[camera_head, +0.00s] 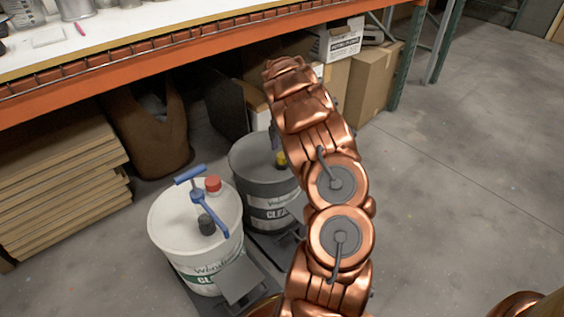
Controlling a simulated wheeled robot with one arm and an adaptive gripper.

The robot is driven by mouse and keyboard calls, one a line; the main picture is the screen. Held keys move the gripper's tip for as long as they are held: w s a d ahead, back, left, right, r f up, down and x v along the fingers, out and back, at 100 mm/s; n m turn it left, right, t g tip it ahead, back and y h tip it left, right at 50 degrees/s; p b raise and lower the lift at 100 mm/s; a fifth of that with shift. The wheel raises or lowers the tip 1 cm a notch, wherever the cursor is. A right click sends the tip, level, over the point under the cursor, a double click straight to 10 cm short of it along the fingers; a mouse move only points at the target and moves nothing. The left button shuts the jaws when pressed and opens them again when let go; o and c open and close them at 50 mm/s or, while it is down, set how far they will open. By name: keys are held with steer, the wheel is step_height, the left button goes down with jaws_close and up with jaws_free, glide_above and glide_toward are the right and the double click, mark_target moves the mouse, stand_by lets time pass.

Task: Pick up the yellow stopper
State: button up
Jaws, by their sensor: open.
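The yellow stopper (281,159) is a small cap on the lid of the grey bucket (250,158). My copper-coloured arm covers the right part of this bucket and passes close beside the stopper in the picture. The arm rises from the bottom, and its far end is near the top middle. I cannot make out my gripper or its fingers, so its place relative to the stopper is hidden. A small dark upright piece shows just above the stopper, partly behind the arm; I cannot tell what it is.
An orange-edged shelf (150,55) overhangs behind. Stacked boards (60,180) lie left; cardboard boxes (374,80) stand behind. Right floor is clear.

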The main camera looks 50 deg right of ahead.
step_height(320, 180, down, 3)
steer(key=shift+r, duration=0.15)
steer(key=shift+r, duration=0.1)
steer(key=c, duration=1)
